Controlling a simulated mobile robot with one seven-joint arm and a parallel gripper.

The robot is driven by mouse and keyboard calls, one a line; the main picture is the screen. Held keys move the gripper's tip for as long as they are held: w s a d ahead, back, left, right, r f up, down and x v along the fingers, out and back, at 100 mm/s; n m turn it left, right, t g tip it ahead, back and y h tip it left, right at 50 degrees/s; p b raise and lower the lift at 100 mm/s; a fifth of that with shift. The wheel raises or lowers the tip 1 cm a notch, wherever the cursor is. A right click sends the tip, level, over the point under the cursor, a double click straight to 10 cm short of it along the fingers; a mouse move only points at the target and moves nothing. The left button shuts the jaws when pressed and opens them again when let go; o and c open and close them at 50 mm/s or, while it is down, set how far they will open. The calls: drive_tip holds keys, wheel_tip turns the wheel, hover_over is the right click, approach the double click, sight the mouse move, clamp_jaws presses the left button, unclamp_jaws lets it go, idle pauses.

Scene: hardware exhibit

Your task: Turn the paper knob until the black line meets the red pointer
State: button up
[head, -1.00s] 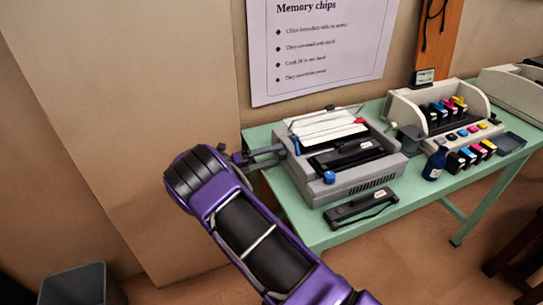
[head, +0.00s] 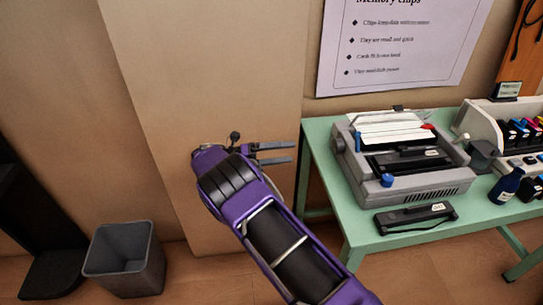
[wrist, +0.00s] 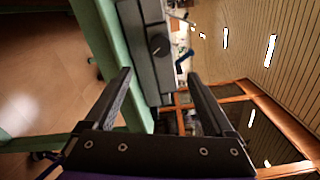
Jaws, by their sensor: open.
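The grey printer (head: 410,195) stands on the green table, with white paper (head: 385,128) in its top. In the wrist view its side panel (wrist: 133,50) carries a dark round knob (wrist: 158,45), seen ahead between the finger lines. No red pointer shows beside the knob, and any black line on it is too small to tell. My gripper (head: 292,153) is open and empty, left of the printer and apart from it. In the wrist view the open fingers (wrist: 158,75) point toward the printer's side, with the knob beyond the tips.
The green table's (head: 318,170) left edge and leg are close to my gripper. A blue lever (head: 358,141) and blue knob (head: 387,180) are on the printer. A black cartridge (head: 415,216) lies in front. A grey bin (head: 124,258) stands on the floor at left.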

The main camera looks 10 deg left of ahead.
drive_tip(key=shift+v, duration=1.85)
